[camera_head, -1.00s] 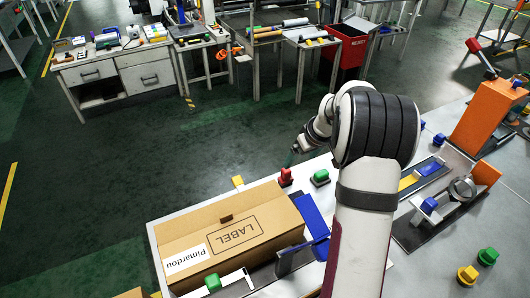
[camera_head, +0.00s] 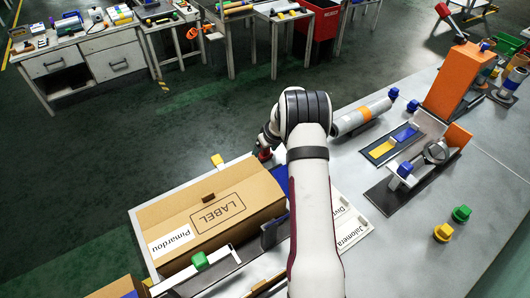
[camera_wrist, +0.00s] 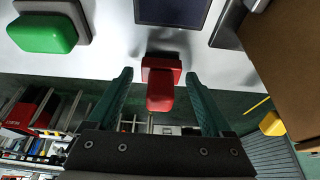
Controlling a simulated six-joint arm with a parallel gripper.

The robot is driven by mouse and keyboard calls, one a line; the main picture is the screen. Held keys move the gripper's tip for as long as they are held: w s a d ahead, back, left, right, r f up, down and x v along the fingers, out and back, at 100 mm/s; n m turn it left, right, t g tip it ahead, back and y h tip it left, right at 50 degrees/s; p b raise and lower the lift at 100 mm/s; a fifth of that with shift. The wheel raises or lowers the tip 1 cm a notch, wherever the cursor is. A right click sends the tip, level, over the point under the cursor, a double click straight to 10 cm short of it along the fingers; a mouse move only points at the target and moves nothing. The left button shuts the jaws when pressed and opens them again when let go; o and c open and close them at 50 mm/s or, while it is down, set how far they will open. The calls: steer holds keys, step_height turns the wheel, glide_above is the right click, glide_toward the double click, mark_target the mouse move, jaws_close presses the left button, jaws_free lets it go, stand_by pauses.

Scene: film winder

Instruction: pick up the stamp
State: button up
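The red stamp (camera_wrist: 160,88) stands between the two fingers of my gripper (camera_wrist: 157,76) in the wrist view. The fingers are open, with a gap visible on each side of the stamp. In the head view only a small part of the red stamp (camera_head: 265,154) shows, beside the end of my arm. My fingers are mostly hidden there by the arm.
A green block on a grey base (camera_wrist: 45,32) and a dark blue pad (camera_wrist: 172,10) are near the stamp. A cardboard box (camera_head: 205,222) and a yellow block (camera_head: 217,160) are close by. Labelled white plates (camera_head: 352,232) lie right of my arm.

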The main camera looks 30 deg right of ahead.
jaws_close()
steer(key=shift+r, duration=0.1)
steer(key=r, duration=0.4)
steer(key=shift+s+d+r, duration=0.2)
steer(key=shift+r, duration=0.05)
steer(key=s+d+r, duration=0.6)
steer(key=s, duration=0.3)
steer(key=shift+s+r, duration=0.2)
steer(key=shift+s, duration=0.05)
steer(key=shift+a, duration=0.1)
